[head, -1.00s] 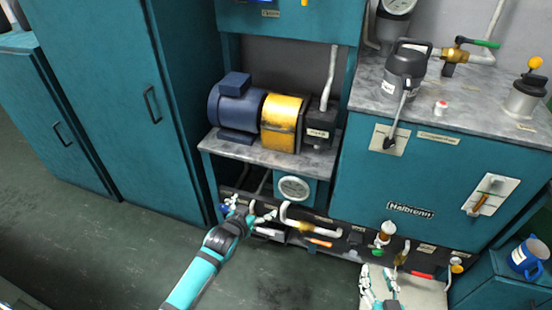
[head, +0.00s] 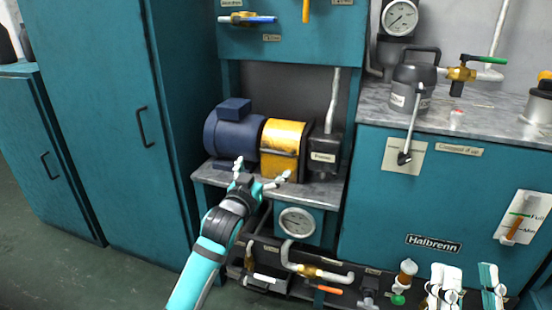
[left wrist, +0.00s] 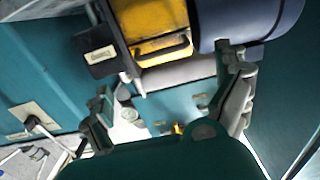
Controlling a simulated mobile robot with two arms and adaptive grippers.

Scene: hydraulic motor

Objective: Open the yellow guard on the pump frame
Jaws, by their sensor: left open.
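The yellow guard (head: 283,140) sits between the blue motor (head: 231,135) and the black pump (head: 323,152) on the frame's grey shelf. It looks shut. In the left wrist view the guard (left wrist: 150,18) is at the top, with a dark bar handle (left wrist: 163,50) along its edge. My left gripper (head: 262,172) is open and empty, just in front of the shelf and a little below the guard, fingers pointing towards it. They do not appear to touch the guard. My right gripper (head: 468,285) shows partly at the bottom right; its jaw state is unclear.
A round gauge (head: 297,223) is below the shelf. White pipes and valves (head: 310,271) run low in front. A teal cabinet (head: 420,215) stands to the right of the frame, and tall teal lockers (head: 110,100) stand to the left.

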